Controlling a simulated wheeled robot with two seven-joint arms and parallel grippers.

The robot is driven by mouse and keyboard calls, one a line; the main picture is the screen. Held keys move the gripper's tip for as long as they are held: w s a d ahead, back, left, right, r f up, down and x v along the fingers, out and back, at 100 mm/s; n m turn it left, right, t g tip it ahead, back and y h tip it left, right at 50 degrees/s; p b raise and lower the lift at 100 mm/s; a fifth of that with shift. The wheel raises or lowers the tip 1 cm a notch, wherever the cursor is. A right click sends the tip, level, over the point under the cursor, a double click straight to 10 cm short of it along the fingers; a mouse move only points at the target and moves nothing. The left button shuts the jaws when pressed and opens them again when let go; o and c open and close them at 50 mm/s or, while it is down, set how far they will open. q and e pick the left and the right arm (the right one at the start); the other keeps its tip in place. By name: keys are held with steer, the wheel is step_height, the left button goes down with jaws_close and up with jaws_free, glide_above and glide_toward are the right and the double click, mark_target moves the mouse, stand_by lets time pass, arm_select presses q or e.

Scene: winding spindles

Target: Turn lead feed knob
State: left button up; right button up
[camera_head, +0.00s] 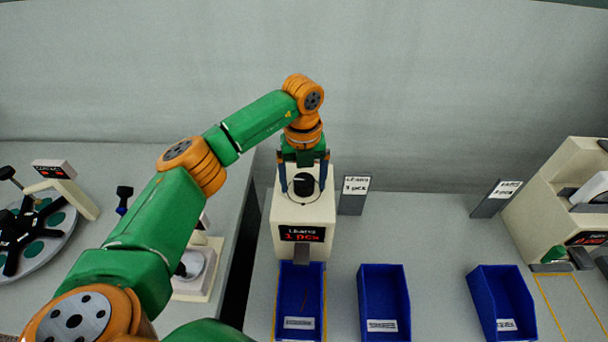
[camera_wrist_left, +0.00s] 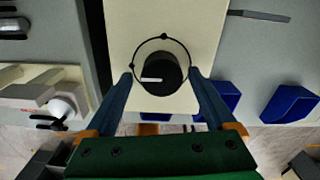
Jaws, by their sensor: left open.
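The lead feed knob (camera_head: 304,184) is a black round knob on top of a cream box (camera_head: 290,218) whose front display reads "LEADS 1 pcs". In the left wrist view the knob (camera_wrist_left: 160,74) has a white pointer line facing left and a ring with black dots around it. My left gripper (camera_head: 304,186) is over the box with its fingers pointing down, open, one finger on each side of the knob. In the left wrist view both fingers (camera_wrist_left: 160,82) stand apart from the knob, with gaps on both sides. My right gripper is not in view.
A blue bin (camera_head: 324,298) stands at the front of the box, with two more blue bins (camera_head: 408,300) (camera_head: 532,300) to the right. A sign (camera_head: 354,190) reads "LEADS 4 pcs". A round rotary fixture (camera_head: 50,240) is at left. Another cream machine (camera_head: 540,200) is at right.

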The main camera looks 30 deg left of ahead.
arm_select(q)
steer(key=shift+w+f, duration=0.3)
steer(key=shift+s+r, duration=0.15)
steer(key=shift+s, duration=0.05)
steer(key=c, duration=1.4)
steer(key=shift+o, duration=0.2)
